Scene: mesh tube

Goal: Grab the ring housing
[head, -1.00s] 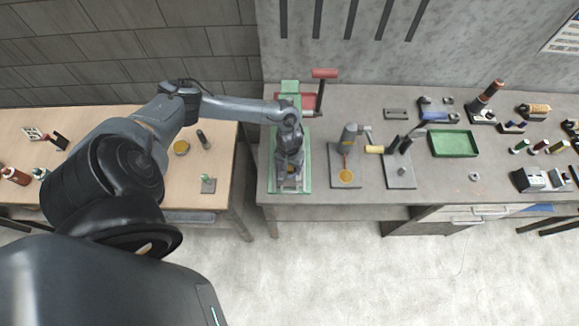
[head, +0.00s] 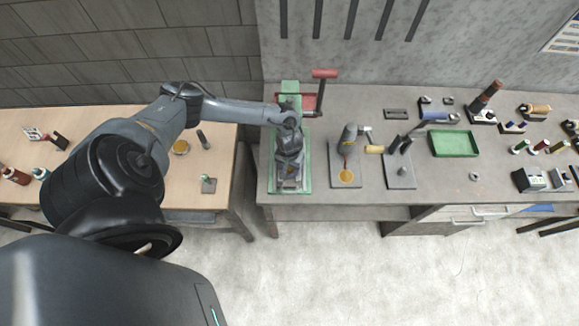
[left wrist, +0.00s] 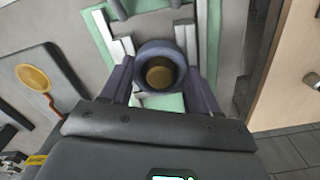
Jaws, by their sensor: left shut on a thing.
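The ring housing (left wrist: 142,54) is a dark blue-grey ring with a brass-coloured round centre, seen in the left wrist view. My left gripper (left wrist: 160,84) is shut on it, with one finger on each side. In the head view, my left gripper (head: 290,181) points down over the front part of a green fixture (head: 305,160); the housing is mostly hidden there. Whether the housing touches the fixture below cannot be told. My right gripper is not in view.
The fixture has a red lever (head: 325,73) at its back. A grey plate with a brass disc (head: 346,176) stands just to the right. Further right are another grey stand (head: 400,175) and a green tray (head: 454,143).

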